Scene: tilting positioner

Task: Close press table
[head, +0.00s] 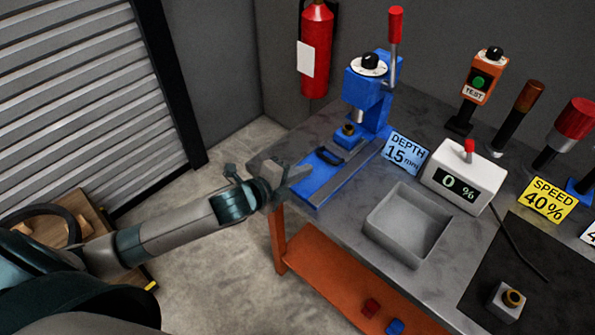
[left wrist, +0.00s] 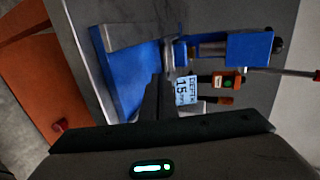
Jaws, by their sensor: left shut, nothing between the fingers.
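The blue press (head: 372,108) stands on the workbench, with a dial on top and a red-knobbed lever. A small blue block with a brass-coloured part (head: 348,136) sits under the spindle. My left gripper (head: 298,173) is shut and empty, at the front left end of the press table; I cannot tell whether it touches. In the left wrist view, the blue table (left wrist: 128,70) lies beyond my dark fingers (left wrist: 151,98). My right gripper is not in view.
An orange TEST box (head: 479,80) is behind.

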